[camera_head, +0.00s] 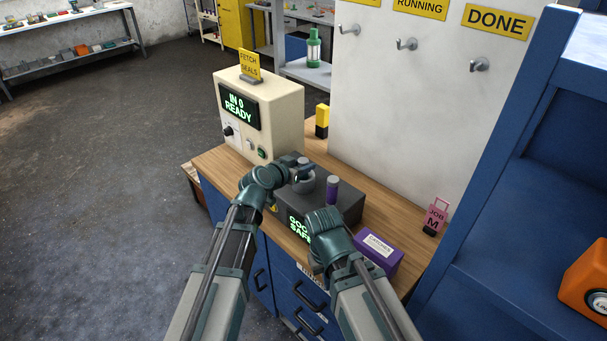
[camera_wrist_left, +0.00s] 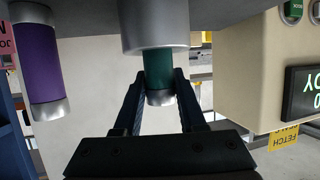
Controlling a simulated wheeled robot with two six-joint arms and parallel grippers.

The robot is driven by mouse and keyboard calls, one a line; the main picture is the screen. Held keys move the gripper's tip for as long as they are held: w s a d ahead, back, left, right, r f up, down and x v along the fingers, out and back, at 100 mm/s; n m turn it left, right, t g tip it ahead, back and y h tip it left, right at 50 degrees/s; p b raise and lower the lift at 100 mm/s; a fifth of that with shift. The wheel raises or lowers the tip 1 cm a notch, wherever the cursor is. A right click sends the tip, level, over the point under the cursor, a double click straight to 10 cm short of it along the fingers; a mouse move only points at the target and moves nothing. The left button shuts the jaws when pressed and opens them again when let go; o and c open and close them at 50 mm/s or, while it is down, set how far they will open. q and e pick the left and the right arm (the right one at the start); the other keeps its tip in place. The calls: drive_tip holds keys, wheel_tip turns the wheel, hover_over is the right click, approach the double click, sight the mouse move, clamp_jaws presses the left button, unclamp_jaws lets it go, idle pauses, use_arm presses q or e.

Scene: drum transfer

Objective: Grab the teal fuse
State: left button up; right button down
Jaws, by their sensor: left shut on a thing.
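The teal fuse (camera_wrist_left: 159,72) shows in the left wrist view as a short teal cylinder with a silver end cap, its other end inside a grey metal collar (camera_wrist_left: 155,28). My left gripper (camera_wrist_left: 160,84) has one finger on each side of it and is shut on it. In the head view my left gripper (camera_head: 300,175) is over the dark grey box (camera_head: 348,203) on the bench; I cannot make out the fuse there. My right gripper (camera_head: 322,228) is in front of the box, its fingers hidden by its wrist.
A purple fuse (camera_head: 332,189) stands upright on the box, close right of my left gripper. A cream machine (camera_head: 282,110) reading "IN 0 READY" stands behind left. A purple carton (camera_head: 379,252) and a pink "JOB M" tag (camera_head: 435,216) are to the right. A blue shelf unit (camera_head: 490,160) bounds the right side.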

use_arm(q)
clamp_jaws()
drive_tip(key=shift+r, duration=0.2)
wheel_tip(320, 180, up, 10)
drive_tip(key=p, duration=1)
drive_tip(key=shift+f, duration=0.1)
